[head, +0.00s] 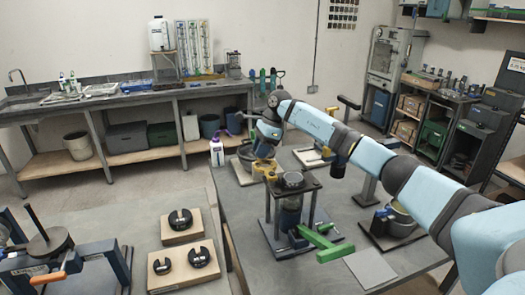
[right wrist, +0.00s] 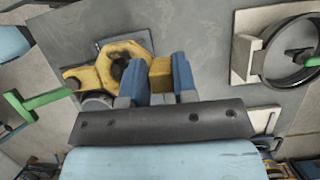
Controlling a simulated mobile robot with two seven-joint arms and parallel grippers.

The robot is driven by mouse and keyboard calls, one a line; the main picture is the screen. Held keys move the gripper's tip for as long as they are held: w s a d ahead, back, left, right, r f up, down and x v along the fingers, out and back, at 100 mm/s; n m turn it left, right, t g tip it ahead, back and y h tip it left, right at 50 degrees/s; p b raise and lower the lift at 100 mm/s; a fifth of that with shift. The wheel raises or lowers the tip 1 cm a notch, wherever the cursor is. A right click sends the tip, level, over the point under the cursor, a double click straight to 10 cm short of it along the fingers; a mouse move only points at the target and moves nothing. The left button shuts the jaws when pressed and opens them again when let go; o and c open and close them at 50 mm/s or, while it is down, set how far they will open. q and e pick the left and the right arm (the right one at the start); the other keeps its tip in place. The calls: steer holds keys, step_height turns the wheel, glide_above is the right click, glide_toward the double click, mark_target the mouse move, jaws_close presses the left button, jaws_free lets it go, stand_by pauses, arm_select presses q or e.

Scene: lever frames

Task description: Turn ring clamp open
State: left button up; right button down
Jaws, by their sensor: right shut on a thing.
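The yellow ring clamp (right wrist: 124,66) lies below my right gripper in the right wrist view. It has a thick ring with a dark opening and a lug at the lower left. A yellow block (right wrist: 160,74) sits between the two blue fingers of my right gripper (right wrist: 160,82), which is shut on it. In the head view my right gripper (head: 264,152) reaches down to yellow parts of the clamp (head: 264,171) behind the press frame. The arm and the frame hide much of the clamp there. My left gripper is not in view.
A press frame with a dark top (head: 289,182) and a green lever (head: 320,243) stands close in front of the clamp. Wooden boards with black rings (head: 181,220) lie left.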

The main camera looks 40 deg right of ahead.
steer(key=shift+w+r, duration=0.1)
steer(key=shift+r, duration=0.15)
steer(key=c, duration=1.1)
jaws_free()
steer(key=shift+o, duration=0.7)
steer(key=shift+w+a+f, duration=0.1)
steer(key=shift+f, duration=0.1)
steer(key=shift+r, duration=0.1)
steer(key=b+v, duration=0.1)
steer(key=v, duration=1.2)
steer(key=shift+d+r+b, duration=0.25)
steer(key=shift+r+b, duration=0.05)
steer(key=shift+r, duration=0.05)
